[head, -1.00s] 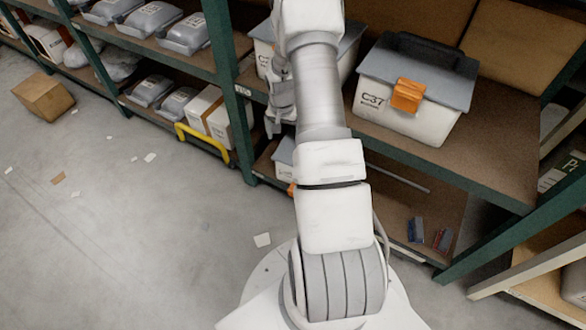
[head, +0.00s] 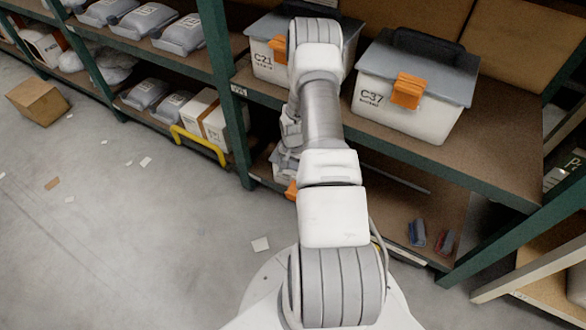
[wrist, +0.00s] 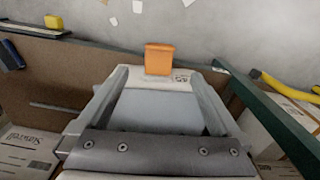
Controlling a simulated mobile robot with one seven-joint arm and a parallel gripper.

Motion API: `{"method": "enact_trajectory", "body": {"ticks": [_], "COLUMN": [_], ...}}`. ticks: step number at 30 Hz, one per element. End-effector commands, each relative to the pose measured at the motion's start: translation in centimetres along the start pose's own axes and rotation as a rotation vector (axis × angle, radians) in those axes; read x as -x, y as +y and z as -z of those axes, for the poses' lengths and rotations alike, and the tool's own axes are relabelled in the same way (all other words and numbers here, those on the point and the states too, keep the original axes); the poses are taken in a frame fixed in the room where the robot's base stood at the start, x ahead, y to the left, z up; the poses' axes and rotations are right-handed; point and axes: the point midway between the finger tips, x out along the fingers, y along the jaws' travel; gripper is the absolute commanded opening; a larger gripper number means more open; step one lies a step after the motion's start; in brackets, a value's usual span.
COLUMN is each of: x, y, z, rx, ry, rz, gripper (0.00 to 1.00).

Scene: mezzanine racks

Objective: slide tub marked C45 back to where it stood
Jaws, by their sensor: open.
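A white tub (head: 282,171) with an orange latch (head: 291,189) is on the lower shelf, left of the middle, mostly hidden behind my arm. In the wrist view the tub (wrist: 182,76) shows a grey lid (wrist: 160,112) and its orange latch (wrist: 158,60) facing the floor side. Its mark is too small to read, so I cannot confirm C45. My gripper (wrist: 157,82) is open, its two fingers spread over the lid and pointing toward the latch side. I cannot tell whether they touch the tub. In the head view the arm hides the fingers.
Tubs C21 (head: 263,62) and C37 (head: 410,105) stand on the shelf above. A green post (wrist: 265,120) is close on the tub's right in the wrist view, with a cardboard box beyond. Small blue (head: 417,233) and red clips lie on the lower shelf, right. A yellow bar (head: 198,143) stands left.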

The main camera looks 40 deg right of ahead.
Motion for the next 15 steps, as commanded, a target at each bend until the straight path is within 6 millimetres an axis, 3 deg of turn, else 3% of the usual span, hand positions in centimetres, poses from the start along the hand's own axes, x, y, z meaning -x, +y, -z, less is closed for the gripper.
{"method": "enact_trajectory", "body": {"ticks": [15], "x": [-10.7], "y": [0.1], "z": [-0.1], "rx": [-0.001], "ry": [-0.001], "rz": [0.000], "gripper": [1.00]}}
